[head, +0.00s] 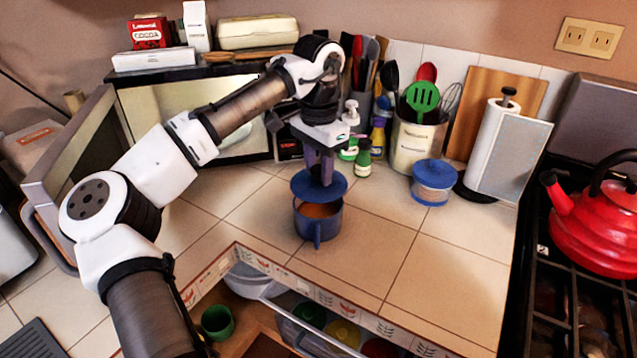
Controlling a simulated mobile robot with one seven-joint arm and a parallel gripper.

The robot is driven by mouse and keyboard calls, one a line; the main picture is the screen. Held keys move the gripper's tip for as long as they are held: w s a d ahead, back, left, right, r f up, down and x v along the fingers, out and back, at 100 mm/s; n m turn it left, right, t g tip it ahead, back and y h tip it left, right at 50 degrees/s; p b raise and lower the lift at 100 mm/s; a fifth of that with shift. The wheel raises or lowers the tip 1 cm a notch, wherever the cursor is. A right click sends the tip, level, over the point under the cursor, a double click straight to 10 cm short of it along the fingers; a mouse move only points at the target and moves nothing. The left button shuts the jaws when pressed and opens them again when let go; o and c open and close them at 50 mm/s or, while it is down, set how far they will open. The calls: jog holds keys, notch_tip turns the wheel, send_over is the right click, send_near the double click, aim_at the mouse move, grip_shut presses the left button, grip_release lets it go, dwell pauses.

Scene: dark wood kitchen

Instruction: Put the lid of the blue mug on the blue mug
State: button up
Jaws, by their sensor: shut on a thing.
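The blue mug (317,228) stands upright on the tiled counter, with its handle towards me and an orange-brown inside showing. The blue lid (335,193) is a round disc just above the mug, over its back part. The front of the mug's opening shows below the lid's edge. I cannot tell whether lid and rim touch. My gripper (320,178) points down from above and is shut on the lid's top at its middle. Its fingertips are partly hard to make out against the lid.
A clear container with a blue lid (434,181) stands to the right. Behind are a utensil crock (416,142), small bottles (363,158) and a microwave (190,115) with its door open. A paper towel roll (496,148) and red kettle (600,222) are at right. An open drawer (320,325) is below.

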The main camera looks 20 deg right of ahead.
aim_at(319, 181)
jog(key=shift+f, duration=2.2)
jog(key=o, duration=1)
jog(key=shift+f, duration=0.1)
notch_tip(319, 181, up, 12)
jog(key=shift+r+b, duration=0.15)
jog(key=shift+b, duration=0.35)
